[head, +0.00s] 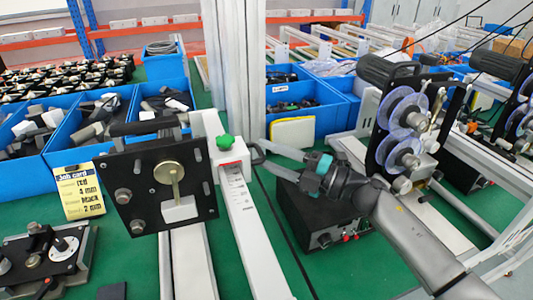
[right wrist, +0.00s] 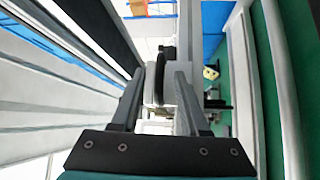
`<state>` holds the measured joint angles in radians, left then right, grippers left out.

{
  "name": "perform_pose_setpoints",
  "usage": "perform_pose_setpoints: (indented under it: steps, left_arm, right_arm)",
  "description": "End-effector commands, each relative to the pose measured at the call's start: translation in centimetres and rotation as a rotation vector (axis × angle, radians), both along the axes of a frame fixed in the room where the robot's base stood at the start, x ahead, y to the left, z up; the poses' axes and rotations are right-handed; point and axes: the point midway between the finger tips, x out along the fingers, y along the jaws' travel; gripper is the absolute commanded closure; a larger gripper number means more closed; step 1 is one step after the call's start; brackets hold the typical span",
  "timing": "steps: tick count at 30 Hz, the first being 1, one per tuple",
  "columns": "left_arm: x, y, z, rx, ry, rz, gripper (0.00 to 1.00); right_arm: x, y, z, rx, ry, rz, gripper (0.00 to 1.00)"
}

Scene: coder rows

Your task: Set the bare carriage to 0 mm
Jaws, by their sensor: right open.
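The bare carriage (head: 229,157) is a white block with a green knob (head: 225,142) on top and a red-edged window. It sits at the far part of a white rail (head: 265,255) with a printed scale (head: 238,195); the reading is too small to tell. A dark handle (head: 256,153) sticks out from its right side. My right gripper (head: 262,156) is at this handle, coming from the right. In the right wrist view, its two fingers (right wrist: 160,100) are apart, with the dark handle (right wrist: 159,72) between them; contact cannot be told. My left gripper is not in view.
A black plate (head: 160,185) with a brass disc stands just left of the carriage. A grey post (head: 235,70) rises behind the rail.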

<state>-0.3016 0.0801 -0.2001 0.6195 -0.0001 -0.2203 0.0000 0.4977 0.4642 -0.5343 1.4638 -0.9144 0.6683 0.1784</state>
Motion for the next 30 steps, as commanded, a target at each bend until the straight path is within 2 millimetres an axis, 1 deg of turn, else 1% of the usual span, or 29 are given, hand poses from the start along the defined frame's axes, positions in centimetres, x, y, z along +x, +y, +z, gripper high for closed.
perform_pose_setpoints:
  steps: [3,11,23,30]
  left_arm:
    - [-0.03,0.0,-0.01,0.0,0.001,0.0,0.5]
    - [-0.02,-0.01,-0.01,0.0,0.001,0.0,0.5]
    - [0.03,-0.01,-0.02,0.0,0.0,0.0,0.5]
    - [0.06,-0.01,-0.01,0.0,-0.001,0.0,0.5]
  right_arm:
    - [0.37,0.63,0.14,0.001,0.001,-0.001,0.55]
    - [0.41,0.74,0.12,0.001,0.001,-0.001,0.55]
    - [0.38,0.72,0.11,0.001,0.001,-0.001,0.99]
    - [0.38,0.71,0.12,0.001,0.001,-0.001,1.0]
